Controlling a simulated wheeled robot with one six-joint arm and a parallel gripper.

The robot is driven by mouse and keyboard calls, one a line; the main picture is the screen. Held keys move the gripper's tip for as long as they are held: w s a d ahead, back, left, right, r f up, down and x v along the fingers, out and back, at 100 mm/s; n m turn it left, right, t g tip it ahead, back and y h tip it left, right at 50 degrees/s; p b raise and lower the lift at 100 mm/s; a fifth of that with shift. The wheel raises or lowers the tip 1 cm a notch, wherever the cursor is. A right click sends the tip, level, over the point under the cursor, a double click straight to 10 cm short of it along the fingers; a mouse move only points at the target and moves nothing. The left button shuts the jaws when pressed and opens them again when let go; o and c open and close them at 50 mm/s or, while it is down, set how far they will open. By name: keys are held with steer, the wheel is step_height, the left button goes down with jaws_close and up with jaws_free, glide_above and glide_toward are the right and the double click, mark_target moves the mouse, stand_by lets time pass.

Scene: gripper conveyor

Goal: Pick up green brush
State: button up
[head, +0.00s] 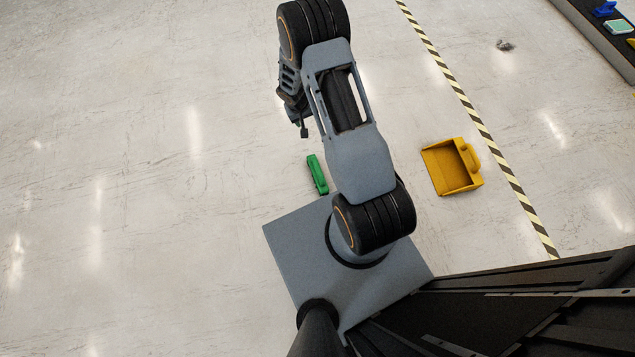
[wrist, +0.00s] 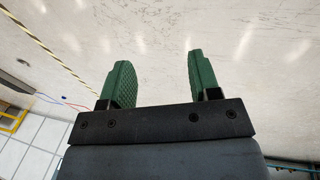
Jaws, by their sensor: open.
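The green brush (head: 317,174) lies on the pale floor in the head view, just left of my arm and close to my base plate. It does not show in the wrist view. My gripper (wrist: 155,75) shows in the wrist view with its two green textured fingers spread wide and nothing between them. In the head view my arm reaches up the picture, away from the brush, and I cannot make out the fingers there.
A yellow dustpan (head: 453,167) lies on the floor right of my arm. Black-and-yellow tape (head: 470,105) runs beyond it. A dark conveyor (head: 600,45) with small items stands at the top right. A dark small scrap (head: 505,45) lies near it. The left floor is clear.

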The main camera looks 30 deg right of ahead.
steer(key=g+b, duration=0.1)
steer(key=b, duration=0.5)
glide_toward(316, 166)
steer(key=shift+y, duration=0.3)
steer(key=f, duration=0.1)
steer(key=d+f+b, duration=0.1)
steer(key=f, duration=0.1)
steer(key=f+b, duration=0.1)
steer(key=shift+s+d+f, duration=0.2)
steer(key=shift+d+f, duration=0.05)
steer(key=shift+d, duration=0.05)
steer(key=shift+w+d+f+b, duration=0.1)
steer(key=shift+d+f+b, duration=0.1)
steer(key=shift+f+b, duration=0.65)
steer(key=shift+d+f+b, duration=0.2)
steer(key=shift+f+b, duration=0.2)
steer(key=shift+f, duration=0.9)
steer(key=shift+d+f+b, duration=0.2)
steer(key=shift+f+b, duration=0.4)
steer(key=shift+f, duration=0.45)
jaws_close()
